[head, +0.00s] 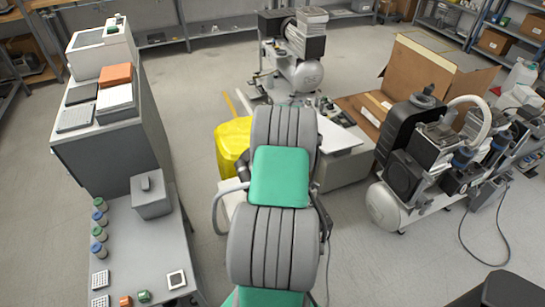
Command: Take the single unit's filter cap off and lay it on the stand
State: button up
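A compressor (307,72) with a silver tank and a dark, finned motor block stands on the floor at the back centre. It appears to be the single unit. Its filter cap is too small to make out. A low grey stand-like block with a pale flat top (338,136) sits just right of my arm. I cannot tell whether it is the stand. My arm fills the middle of the view, and my gripper is not visible; the arm hides the area beyond it.
A larger compressor set (408,178) with hoses stands at right, beside an open cardboard box (415,72). A yellow container (233,138) is left of my arm. A grey bench (135,240) with jars and small parts is at left.

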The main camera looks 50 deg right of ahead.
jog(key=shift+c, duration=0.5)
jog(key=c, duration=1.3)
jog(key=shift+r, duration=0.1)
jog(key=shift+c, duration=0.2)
